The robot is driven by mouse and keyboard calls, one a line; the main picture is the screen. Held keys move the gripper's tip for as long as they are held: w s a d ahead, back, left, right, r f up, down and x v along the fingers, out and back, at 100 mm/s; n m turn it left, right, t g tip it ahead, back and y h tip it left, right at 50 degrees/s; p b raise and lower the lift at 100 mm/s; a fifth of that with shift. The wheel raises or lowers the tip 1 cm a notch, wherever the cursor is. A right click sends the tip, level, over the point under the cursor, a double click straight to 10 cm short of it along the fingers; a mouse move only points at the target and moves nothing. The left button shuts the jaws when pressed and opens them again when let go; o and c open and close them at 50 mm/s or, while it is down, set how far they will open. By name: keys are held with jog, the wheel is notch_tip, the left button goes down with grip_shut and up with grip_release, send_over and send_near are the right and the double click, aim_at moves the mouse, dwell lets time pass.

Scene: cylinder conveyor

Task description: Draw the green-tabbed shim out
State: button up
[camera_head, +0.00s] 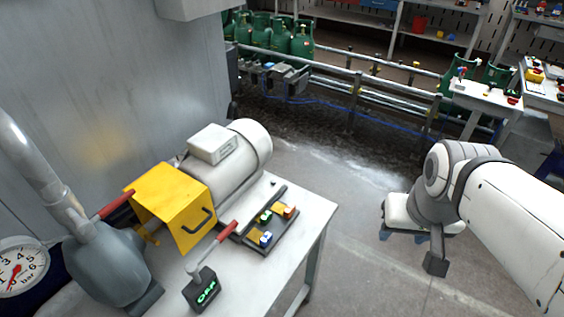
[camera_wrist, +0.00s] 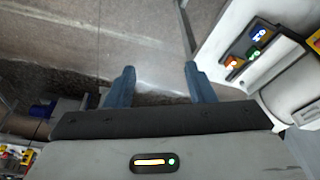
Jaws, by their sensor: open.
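A grey motor (camera_head: 230,165) with a yellow guard (camera_head: 172,203) stands just left of the tray. A red-handled lever with an OFF box (camera_head: 202,290) stands in front. Clear floor lies right of the bench (camera_head: 318,215). A conveyor with green cylinders (camera_head: 300,42) is behind.

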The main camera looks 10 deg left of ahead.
jog(key=shift+o, duration=1)
jog(key=w+a+f+n+b, duration=0.1)
jog(key=w+a+f+n, duration=0.1)
jog(key=w+a, duration=0.3)
jog(key=shift+w+n+g+b, duration=0.4)
jog(key=shift+w+n, duration=0.3)
jog(key=shift+w, duration=0.55)
jog(key=n+g+b, duration=0.2)
jog(key=n+b, duration=0.2)
jog(key=n, duration=0.6)
send_over(266, 215)
notch_tip(266, 215, down, 17)
jog(key=shift+d+r, duration=0.1)
jog(key=shift+r, duration=0.1)
jog(key=shift+f, duration=0.3)
notch_tip(266, 215, down, 7)
jog(key=shift+f, duration=0.15)
